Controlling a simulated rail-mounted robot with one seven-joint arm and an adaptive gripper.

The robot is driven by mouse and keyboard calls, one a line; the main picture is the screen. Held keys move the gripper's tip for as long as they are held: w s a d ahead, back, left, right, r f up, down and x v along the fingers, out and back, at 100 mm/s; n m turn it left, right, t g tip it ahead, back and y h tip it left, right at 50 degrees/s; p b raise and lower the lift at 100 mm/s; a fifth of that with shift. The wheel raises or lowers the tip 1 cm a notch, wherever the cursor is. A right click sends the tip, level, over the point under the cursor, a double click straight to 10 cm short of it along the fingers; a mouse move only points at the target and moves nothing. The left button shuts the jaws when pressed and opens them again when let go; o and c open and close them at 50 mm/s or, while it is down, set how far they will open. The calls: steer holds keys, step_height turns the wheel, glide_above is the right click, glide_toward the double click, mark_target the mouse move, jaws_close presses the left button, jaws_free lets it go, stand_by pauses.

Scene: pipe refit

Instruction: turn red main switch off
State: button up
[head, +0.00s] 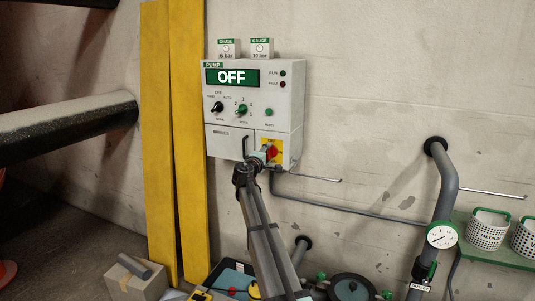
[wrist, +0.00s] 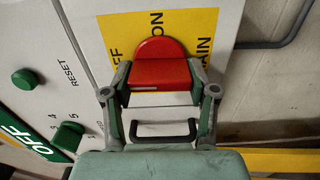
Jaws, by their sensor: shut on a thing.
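The red main switch (head: 272,152) sits on a yellow plate (head: 277,144) at the lower right of the pump panel. In the wrist view the red switch (wrist: 160,70) stands between the two fingers of my gripper (wrist: 160,86), which is shut on it, one finger on each side. The yellow plate (wrist: 118,28) shows partly covered lettering, with ON above the switch. I cannot tell exactly which mark the switch points at. In the head view my gripper (head: 262,158) reaches up to the switch from below and partly hides it.
The pump panel (head: 290,95) has a display (head: 232,77) reading OFF, a black knob (head: 217,107) and a green knob (head: 241,110). A dark handle (wrist: 165,136) lies close by my fingers in the wrist view. A grey pipe (head: 345,207) runs right along the wall.

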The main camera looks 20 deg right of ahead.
steer(key=shift+w+r, duration=0.1)
stand_by(0.3)
steer(key=o, duration=1.2)
steer(key=shift+c, duration=0.2)
steer(key=v, duration=1.2)
